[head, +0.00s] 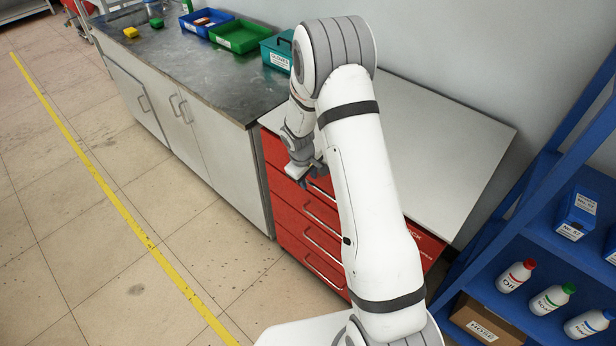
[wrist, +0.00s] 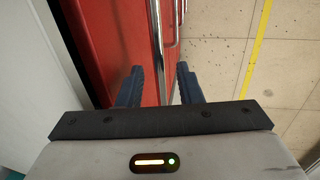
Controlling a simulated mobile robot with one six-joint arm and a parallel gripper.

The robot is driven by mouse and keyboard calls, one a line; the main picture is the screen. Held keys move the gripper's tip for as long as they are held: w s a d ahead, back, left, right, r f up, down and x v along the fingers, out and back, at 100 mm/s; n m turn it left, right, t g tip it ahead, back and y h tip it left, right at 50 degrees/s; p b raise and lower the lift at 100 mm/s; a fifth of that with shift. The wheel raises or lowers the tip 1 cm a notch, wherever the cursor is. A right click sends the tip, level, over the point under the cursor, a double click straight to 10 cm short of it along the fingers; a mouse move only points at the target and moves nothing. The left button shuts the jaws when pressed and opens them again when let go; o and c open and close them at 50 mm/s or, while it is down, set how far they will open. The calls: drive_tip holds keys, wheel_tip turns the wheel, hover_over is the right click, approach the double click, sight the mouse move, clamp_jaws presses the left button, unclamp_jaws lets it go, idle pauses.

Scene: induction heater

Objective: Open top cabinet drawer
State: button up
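The red cabinet (head: 290,222) has several drawers, each with a metal bar handle, and stands below a light grey top. Its top drawer (head: 274,152) looks flush with the others. My gripper (head: 303,172) is at the front of the top drawer and hides part of it and its handle. In the wrist view, my gripper (wrist: 160,72) is open, with its two dark fingers apart. The metal handle (wrist: 156,22) runs between the fingers, in front of the red drawer face (wrist: 105,40). I cannot tell whether either finger touches it.
A grey workbench (head: 200,65) with white cabinet doors adjoins the red cabinet on the left. Green (head: 240,36) and blue (head: 206,20) trays stand on it. A blue shelf (head: 545,258) with bottles is at the right. The tiled floor (head: 130,240) before the drawers is clear.

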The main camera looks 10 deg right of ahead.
drive_tip(key=shift+c, duration=0.4)
clamp_jaws()
drive_tip(key=shift+s+a, duration=0.1)
